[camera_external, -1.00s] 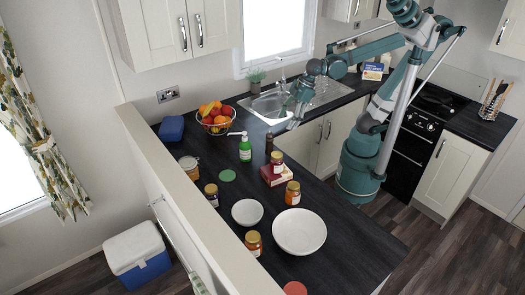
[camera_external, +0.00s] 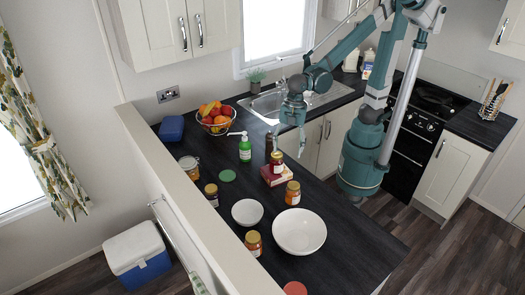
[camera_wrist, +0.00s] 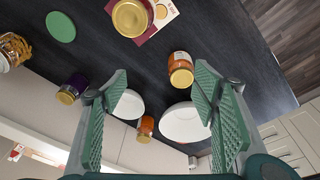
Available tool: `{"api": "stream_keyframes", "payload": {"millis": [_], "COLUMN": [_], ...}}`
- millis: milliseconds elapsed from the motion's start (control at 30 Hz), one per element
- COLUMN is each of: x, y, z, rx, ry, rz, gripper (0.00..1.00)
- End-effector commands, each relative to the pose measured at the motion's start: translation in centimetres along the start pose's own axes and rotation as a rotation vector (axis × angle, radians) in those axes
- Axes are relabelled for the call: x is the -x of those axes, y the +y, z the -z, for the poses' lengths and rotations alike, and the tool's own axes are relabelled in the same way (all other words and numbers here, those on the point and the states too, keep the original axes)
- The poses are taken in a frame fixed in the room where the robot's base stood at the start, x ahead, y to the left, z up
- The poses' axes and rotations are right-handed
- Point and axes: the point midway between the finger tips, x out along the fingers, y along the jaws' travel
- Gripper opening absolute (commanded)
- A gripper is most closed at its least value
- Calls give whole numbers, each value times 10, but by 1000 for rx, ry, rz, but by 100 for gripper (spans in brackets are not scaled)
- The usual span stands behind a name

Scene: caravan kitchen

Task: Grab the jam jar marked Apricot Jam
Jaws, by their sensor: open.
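Several jars with gold lids stand on the dark counter; no label is readable, so I cannot tell which is Apricot Jam. One orange jar (camera_external: 292,193) stands right of the red box and shows in the wrist view (camera_wrist: 181,68). Another orange jar (camera_external: 254,243) stands near the ledge, beyond the bowls in the wrist view (camera_wrist: 145,129). A dark jar (camera_external: 211,195) is at the left, purple in the wrist view (camera_wrist: 72,90). A dark red jar (camera_external: 277,160) sits on the box. My gripper (camera_external: 301,148) is open and empty above the counter; its green pads (camera_wrist: 162,80) are wide apart.
Two white bowls stand among the jars, one small (camera_external: 247,212) and one large (camera_external: 299,232). A raised ledge (camera_external: 195,200) bounds the left; the front right counter is clear.

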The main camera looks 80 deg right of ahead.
Motion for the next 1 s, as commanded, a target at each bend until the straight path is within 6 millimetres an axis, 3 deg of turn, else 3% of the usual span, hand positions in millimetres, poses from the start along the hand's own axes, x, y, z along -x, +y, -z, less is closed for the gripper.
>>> {"api": "stream_keyframes", "payload": {"millis": [200, 500, 1000], "x": [-14, -31, -123], "y": [-21, -47, -51], "z": [42, 79, 58], "rx": [161, 318, 311], "ry": [-18, -35, -34], "rz": [57, 114, 112], "gripper": [59, 59, 59]}}
